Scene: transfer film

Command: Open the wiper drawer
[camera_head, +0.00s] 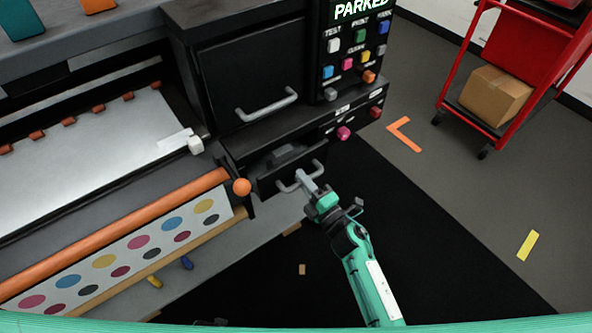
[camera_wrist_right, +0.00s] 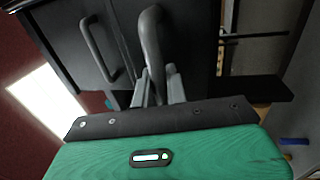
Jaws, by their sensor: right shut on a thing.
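The wiper drawer (camera_head: 268,181) is a small black drawer low on the printer's right end, with a grey bar handle (camera_head: 287,187). It stands partly pulled out, and a dark grey piece shows inside it. My right gripper (camera_head: 302,177) is shut on the handle from the front right. In the right wrist view, the gripper's fingers (camera_wrist_right: 158,88) close around the lower part of the handle (camera_wrist_right: 152,45).
A larger closed black door (camera_head: 250,75) with its own handle is above the drawer. A control panel (camera_head: 352,55) reads PARKED. An orange roller with a round end (camera_head: 242,187) is close left of the drawer. A red cart (camera_head: 520,50) with a cardboard box stands at right. The dark floor mat is mostly clear.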

